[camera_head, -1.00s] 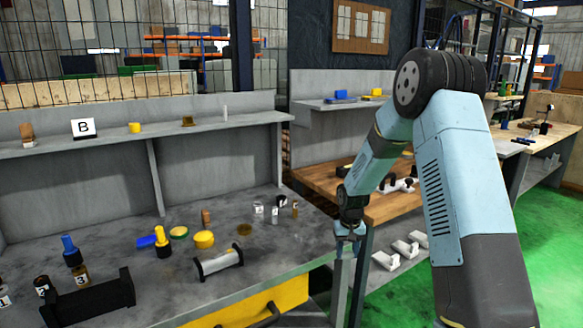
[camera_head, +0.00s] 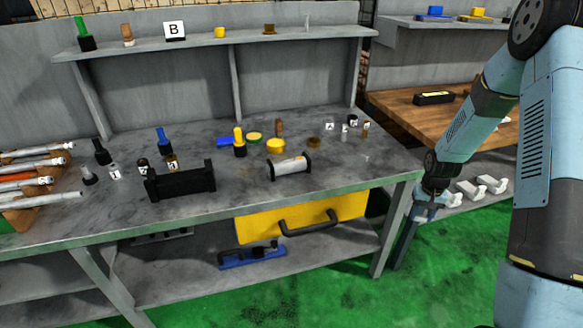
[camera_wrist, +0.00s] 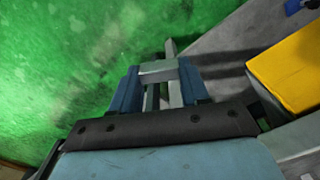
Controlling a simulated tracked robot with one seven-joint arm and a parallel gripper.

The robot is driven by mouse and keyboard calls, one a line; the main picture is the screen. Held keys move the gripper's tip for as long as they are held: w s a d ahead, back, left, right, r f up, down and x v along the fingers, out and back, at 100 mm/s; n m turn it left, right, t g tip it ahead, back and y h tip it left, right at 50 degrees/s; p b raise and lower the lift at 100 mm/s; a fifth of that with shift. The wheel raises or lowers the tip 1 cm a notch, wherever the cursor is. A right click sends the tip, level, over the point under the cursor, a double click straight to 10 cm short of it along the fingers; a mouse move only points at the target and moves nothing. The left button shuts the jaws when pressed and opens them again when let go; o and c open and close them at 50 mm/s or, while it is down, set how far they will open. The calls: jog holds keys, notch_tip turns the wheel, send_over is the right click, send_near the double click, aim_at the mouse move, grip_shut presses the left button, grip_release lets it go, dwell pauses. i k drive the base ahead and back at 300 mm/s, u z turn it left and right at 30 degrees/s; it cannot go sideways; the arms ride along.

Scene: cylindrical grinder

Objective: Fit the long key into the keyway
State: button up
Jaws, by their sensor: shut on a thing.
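My gripper (camera_head: 424,212) is beyond the right front corner of the workbench, pointing down beside its leg. In the wrist view its two blue fingers (camera_wrist: 160,82) are shut on a small pale grey piece (camera_wrist: 158,68), apparently the long key; its full length is hard to make out. A pale grey cylinder (camera_head: 291,167) lies between black end supports near the bench's front edge, left of my gripper. No keyway can be made out on it at this size.
The grey workbench (camera_head: 330,185) holds several small blue, yellow and numbered parts and a black cradle (camera_head: 180,182). A yellow drawer (camera_head: 300,217) sits under it. Pale grey blocks (camera_head: 482,187) lie on a low shelf at right. Green floor (camera_head: 470,260) is open in front.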

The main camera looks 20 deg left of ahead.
aim_at(301, 163)
jog(key=u, duration=0.15)
jog(key=k, duration=0.35)
jog(key=z, duration=1.9)
jog(key=i, duration=0.15)
jog(key=u, duration=2.95)
